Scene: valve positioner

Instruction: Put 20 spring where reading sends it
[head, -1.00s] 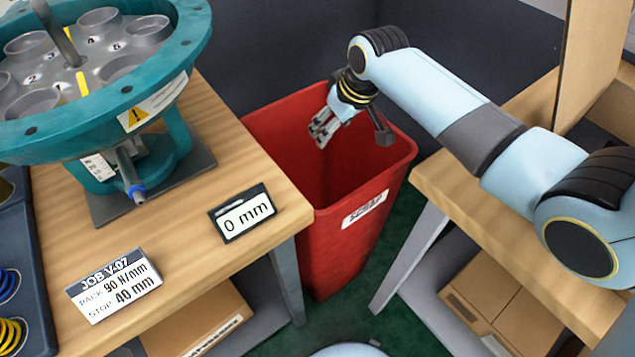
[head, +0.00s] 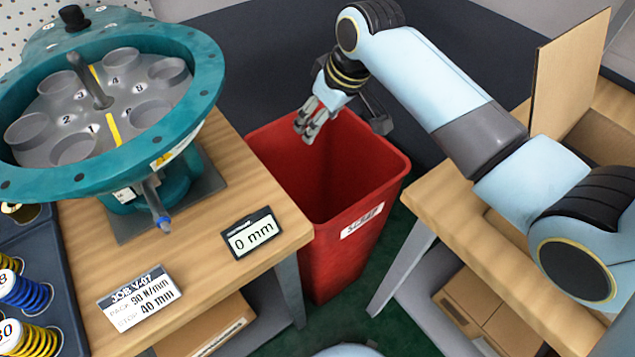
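The teal valve housing (head: 205,85) stands on the left bench with a grey plate inside (head: 105,105). The plate has several numbered round pockets, a central stem and yellow marks; the pockets that show look empty. A blue spring (head: 25,290) and a yellow spring (head: 38,340) marked 30 lie in the dark tray at the left edge. I cannot surely read the blue spring's number. A display (head: 252,233) reads 0 mm. The job card (head: 140,298) reads JOB V-07, pack 30 N/mm, stop 40 mm. My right gripper (head: 308,128) hangs above the red bin, holding nothing visible. My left gripper is out of view.
The red bin (head: 362,222) stands between the left bench (head: 215,285) and the right bench (head: 440,205). An open cardboard box (head: 568,80) is on the right bench. More boxes lie on the lower shelves. The bench front around the card and display is otherwise clear.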

